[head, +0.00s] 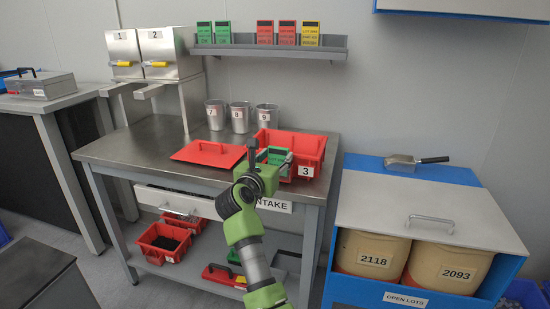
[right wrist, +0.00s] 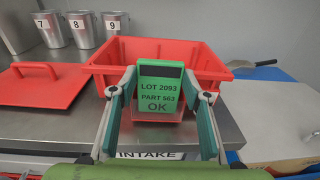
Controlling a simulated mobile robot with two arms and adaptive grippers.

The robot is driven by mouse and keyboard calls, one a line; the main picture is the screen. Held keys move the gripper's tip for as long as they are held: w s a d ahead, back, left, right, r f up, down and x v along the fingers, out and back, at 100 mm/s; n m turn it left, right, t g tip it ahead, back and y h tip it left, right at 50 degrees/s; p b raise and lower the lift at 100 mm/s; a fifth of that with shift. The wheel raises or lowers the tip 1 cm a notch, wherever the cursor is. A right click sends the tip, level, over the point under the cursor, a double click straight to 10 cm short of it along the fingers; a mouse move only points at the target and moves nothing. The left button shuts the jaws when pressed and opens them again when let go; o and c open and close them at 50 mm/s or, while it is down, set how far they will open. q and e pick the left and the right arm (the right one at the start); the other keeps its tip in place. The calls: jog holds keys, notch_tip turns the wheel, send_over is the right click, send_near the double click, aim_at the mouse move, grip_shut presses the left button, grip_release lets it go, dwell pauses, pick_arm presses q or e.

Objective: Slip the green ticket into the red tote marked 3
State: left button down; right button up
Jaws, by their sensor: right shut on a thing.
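The green ticket (right wrist: 159,92) reads LOT 2093, PART 563, OK. My right gripper (head: 270,162) is shut on it, with one finger at each side edge in the right wrist view (right wrist: 160,95). The ticket is upright and also shows in the head view (head: 277,155). The red tote marked 3 (head: 318,150) stands open on the right end of the steel table. Its rim also shows behind the ticket in the right wrist view (right wrist: 215,73). The ticket overlaps the tote's near side in both views; I cannot tell whether it touches. My left gripper is not in view.
A red lid (head: 208,153) lies flat left of the tote. Metal cups 7, 8 and 9 (head: 240,118) stand behind it. A wall shelf (head: 265,49) holds green, red and yellow tickets. A bin with a scoop (head: 405,163) on top stands to the right.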

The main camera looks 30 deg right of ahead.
dwell(0.5)
jog(key=o, duration=1)
jog(key=shift+s, duration=0.1)
jog(key=shift+r, duration=0.1)
